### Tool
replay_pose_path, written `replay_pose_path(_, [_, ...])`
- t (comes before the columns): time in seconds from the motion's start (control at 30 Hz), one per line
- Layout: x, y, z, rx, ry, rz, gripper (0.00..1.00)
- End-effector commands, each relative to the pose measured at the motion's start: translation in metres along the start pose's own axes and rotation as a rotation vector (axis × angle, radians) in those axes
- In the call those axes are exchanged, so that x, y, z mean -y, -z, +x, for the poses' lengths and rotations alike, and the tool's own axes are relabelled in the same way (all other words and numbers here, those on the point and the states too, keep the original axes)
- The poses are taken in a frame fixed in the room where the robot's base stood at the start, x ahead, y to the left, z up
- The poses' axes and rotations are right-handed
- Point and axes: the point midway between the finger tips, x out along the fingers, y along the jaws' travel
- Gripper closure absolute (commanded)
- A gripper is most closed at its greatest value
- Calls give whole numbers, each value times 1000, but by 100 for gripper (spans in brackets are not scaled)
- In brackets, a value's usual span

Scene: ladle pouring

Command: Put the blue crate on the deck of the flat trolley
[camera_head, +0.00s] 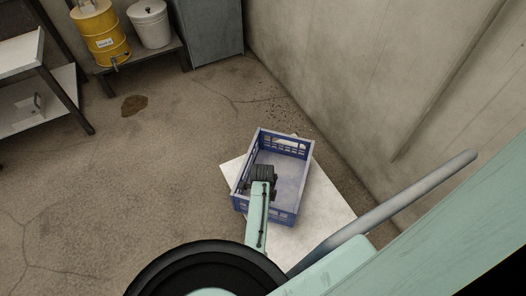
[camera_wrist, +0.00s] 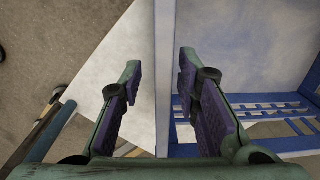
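The blue crate (camera_head: 265,217) is an open box with slotted walls. It is over a white flat square (camera_head: 331,209) that looks like the trolley's deck, turned at an angle to it. I cannot tell whether the crate's base rests fully on it. My gripper (camera_head: 262,176) is at the crate's left wall. In the wrist view, my gripper (camera_wrist: 160,95) has its fingers apart, with the crate wall (camera_wrist: 165,70) between them and gaps on both sides. The white deck (camera_wrist: 112,68) shows outside the wall.
A concrete wall (camera_head: 345,70) stands close on the right. A shelf (camera_head: 40,95) stands at the upper left. A yellow drum (camera_head: 100,32) and a white bucket (camera_head: 151,22) stand on a bench beside a grey cabinet (camera_head: 208,30). The floor left of the crate is clear, with a dark stain.

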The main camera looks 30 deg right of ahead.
Motion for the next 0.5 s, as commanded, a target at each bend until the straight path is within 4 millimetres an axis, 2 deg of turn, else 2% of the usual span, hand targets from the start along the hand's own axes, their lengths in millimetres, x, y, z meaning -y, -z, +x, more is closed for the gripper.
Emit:
replay_pose_path(0.17, [2,0,-22,1,5,0,70])
replay_pose_path(0.5, [1,0,-93,1,4,0,70])
